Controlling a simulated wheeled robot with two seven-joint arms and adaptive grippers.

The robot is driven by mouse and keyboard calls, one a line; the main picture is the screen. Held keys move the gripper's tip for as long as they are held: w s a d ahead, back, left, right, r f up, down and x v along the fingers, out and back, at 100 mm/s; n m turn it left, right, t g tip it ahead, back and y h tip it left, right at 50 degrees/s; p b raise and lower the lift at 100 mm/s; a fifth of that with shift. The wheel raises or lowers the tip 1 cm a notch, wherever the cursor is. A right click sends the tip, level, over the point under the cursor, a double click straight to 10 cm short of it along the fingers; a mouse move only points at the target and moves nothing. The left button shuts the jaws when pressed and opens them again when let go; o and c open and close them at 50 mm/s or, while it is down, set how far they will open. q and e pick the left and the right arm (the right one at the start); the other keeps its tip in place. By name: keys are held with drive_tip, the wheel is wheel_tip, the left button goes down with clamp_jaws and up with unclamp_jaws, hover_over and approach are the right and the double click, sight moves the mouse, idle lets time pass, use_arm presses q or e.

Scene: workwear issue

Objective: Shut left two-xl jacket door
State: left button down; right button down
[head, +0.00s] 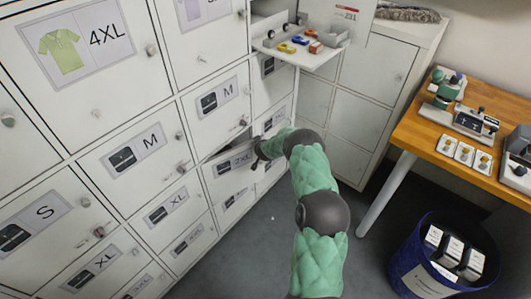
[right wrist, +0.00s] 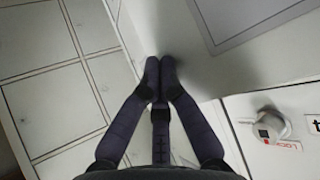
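The 2XL jacket door (head: 232,165) is in the locker bank, below an M door, with a dark gap along its upper left edge; it looks partly open. My right gripper (head: 259,152) is at the right end of this door. In the right wrist view, my right gripper's (right wrist: 160,72) dark fingers are together with nothing visible between them. The tips are close to the edge of a pale panel with a grey-framed label (right wrist: 255,18), likely this door; contact is unclear. My left gripper is not in view.
An open compartment's shelf (head: 300,50) with small coloured items juts out above my right arm. A wooden table (head: 420,140) with devices and a blue bin (head: 405,265) stand at the right. Grey floor (head: 250,250) is clear before the lockers. A knob (right wrist: 270,126) is near the right gripper.

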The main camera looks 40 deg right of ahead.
drive_tip(key=shift+w+d+n+t+y+b, duration=0.15)
drive_tip(key=shift+w+n+y, duration=0.3)
drive_tip(key=shift+w, duration=1)
drive_tip(key=shift+w+d+n+t+y+b, duration=0.15)
drive_tip(key=shift+w+n+t+y, duration=0.3)
drive_tip(key=shift+w, duration=1.05)
drive_tip(key=shift+w+d+n+y, duration=0.2)
drive_tip(key=shift+w+n, duration=0.4)
drive_tip(key=shift+w, duration=0.85)
drive_tip(key=shift+r, duration=0.1)
